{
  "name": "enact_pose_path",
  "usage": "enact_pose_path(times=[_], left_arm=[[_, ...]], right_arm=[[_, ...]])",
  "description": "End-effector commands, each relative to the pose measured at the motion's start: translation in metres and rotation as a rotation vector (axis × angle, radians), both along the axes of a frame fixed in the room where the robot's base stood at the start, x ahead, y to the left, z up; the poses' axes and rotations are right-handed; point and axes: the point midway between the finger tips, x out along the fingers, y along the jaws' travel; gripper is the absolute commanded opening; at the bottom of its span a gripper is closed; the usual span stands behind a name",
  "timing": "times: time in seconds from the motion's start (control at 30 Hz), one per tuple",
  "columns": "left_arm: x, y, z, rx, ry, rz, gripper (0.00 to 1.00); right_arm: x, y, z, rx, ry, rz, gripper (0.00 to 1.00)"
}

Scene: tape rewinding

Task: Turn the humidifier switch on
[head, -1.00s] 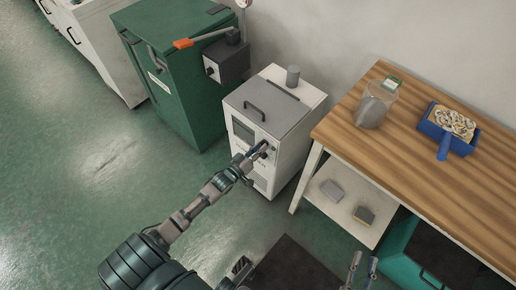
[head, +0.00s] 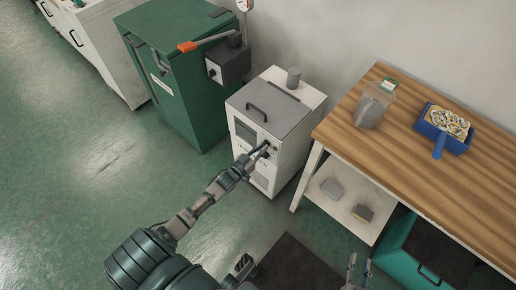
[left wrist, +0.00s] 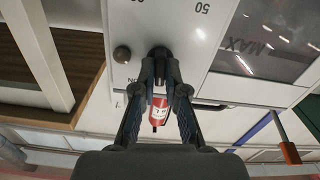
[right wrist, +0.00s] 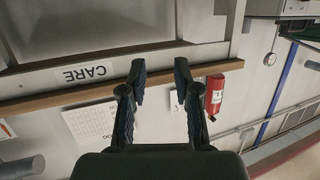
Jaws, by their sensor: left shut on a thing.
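The humidifier is a white box with a grey handled lid (head: 266,109), standing on the floor in the head view. My left gripper (head: 264,149) is at the upper right of its front panel. In the left wrist view, my left gripper (left wrist: 160,68) is shut on a dark round switch knob (left wrist: 159,52), partly hidden by the fingertips. A second, brownish round knob (left wrist: 122,54) sits beside it on the white panel. My right gripper (head: 359,266) is low in the head view, away from the humidifier. In the right wrist view its fingers (right wrist: 160,70) are apart and empty.
A green cabinet (head: 180,85) with an orange-handled lever stands left of the humidifier. A wooden-topped table (head: 400,140) on the right bears a clear container (head: 374,104) and a blue scoop (head: 440,128).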

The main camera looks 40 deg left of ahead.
Motion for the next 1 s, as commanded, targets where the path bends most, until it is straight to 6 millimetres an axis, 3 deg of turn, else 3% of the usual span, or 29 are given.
enact_pose_path(times=[0.5, 0.9, 1.0], left_arm=[[0.000, 0.001, 0.001, 0.451, -0.035, 0.003, 0.00], [0.000, 0.002, 0.000, 0.629, -0.047, 0.004, 0.00], [0.000, 0.002, 0.000, 0.645, -0.049, 0.003, 0.00]], right_arm=[[-0.029, -0.014, -0.038, -0.081, 0.300, -0.009, 0.31], [-0.038, -0.019, -0.048, -0.105, 0.374, -0.012, 0.31], [-0.043, -0.012, -0.046, -0.109, 0.379, -0.013, 0.31]])
